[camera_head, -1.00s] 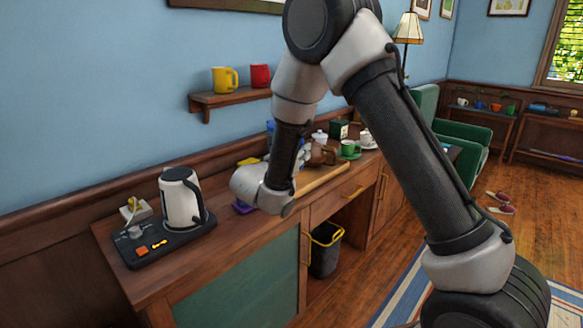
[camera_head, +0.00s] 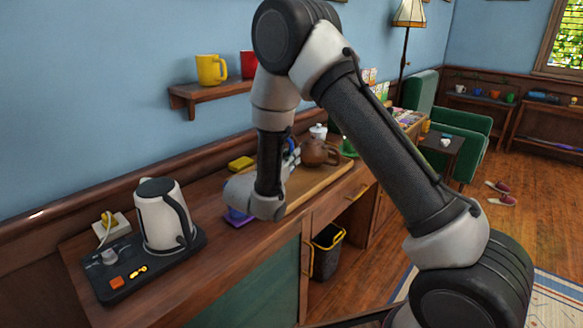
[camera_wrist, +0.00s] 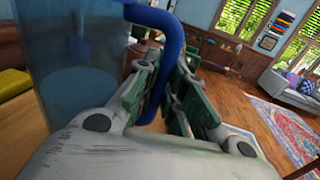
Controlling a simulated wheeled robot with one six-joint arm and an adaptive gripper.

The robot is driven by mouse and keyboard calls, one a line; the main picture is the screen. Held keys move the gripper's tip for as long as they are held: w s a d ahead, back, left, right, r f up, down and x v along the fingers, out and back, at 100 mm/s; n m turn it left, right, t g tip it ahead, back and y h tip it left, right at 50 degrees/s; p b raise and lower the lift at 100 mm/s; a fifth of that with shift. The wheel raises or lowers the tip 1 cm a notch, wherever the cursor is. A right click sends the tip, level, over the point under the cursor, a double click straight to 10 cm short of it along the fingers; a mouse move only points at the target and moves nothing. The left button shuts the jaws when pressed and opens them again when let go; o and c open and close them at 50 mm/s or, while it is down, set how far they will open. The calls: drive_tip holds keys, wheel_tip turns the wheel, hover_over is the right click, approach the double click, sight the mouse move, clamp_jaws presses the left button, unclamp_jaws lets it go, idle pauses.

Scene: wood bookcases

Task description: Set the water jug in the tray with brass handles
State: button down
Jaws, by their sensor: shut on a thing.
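The water jug is a clear bluish vessel (camera_wrist: 80,75) with a thick blue handle (camera_wrist: 172,30), filling the left of the wrist view. My gripper (camera_wrist: 180,100) has its green-padded fingers closed around that handle. In the head view my wrist hides most of the jug; only a bit of blue (camera_head: 291,146) shows behind it. A light wooden tray (camera_head: 322,182) lies on the counter just right of my wrist. Whether the jug touches the surface below is hidden.
A brown teapot (camera_head: 320,153) stands at the tray's far side, near a white lidded pot (camera_head: 318,131) and a green cup (camera_head: 348,148). A yellow sponge (camera_head: 241,163) and purple item (camera_head: 238,216) lie near my wrist. A white kettle (camera_head: 160,215) stands at left.

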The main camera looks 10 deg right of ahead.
drive_tip(key=shift+f, duration=1.75)
drive_tip(key=c, duration=1.5)
unclamp_jaws()
